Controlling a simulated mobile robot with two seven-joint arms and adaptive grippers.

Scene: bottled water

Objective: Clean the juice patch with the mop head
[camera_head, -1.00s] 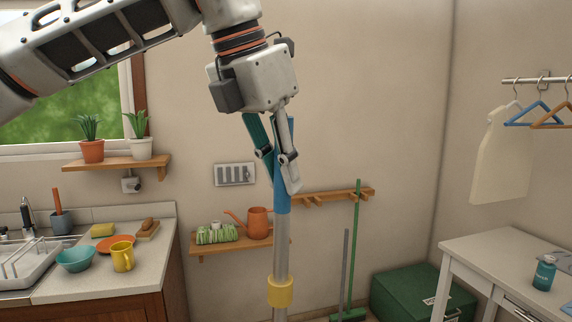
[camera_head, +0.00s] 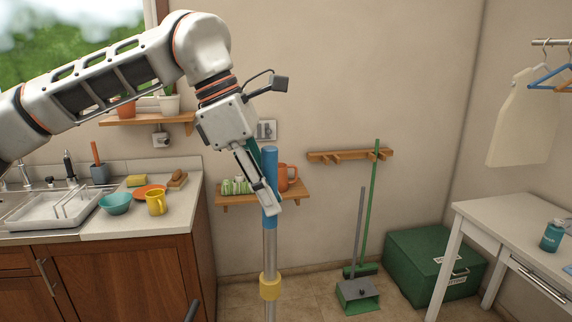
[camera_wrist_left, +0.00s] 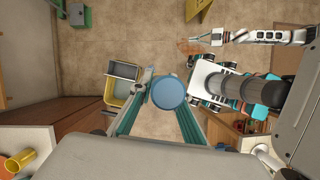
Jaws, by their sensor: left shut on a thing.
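My left gripper (camera_head: 262,182) is shut on the blue top of the mop handle (camera_head: 270,240) in the head view. The handle stands about upright, with a grey pole and a yellow collar below the blue grip. In the left wrist view the round blue handle end (camera_wrist_left: 168,92) sits between the teal-lined fingers. The mop head is not visible. A faint orange patch (camera_wrist_left: 188,47), likely the juice, is on the floor in the left wrist view. My right gripper (camera_wrist_left: 207,40) is close beside it there; its finger opening is too small to judge.
A yellow and grey bucket (camera_wrist_left: 121,88) is on the floor beside the handle. A yellow object (camera_wrist_left: 198,9) stands at the top of the wrist view. The counter (camera_head: 150,222), green crate (camera_head: 430,264), dustpan (camera_head: 358,295) and white table (camera_head: 500,222) border the floor.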

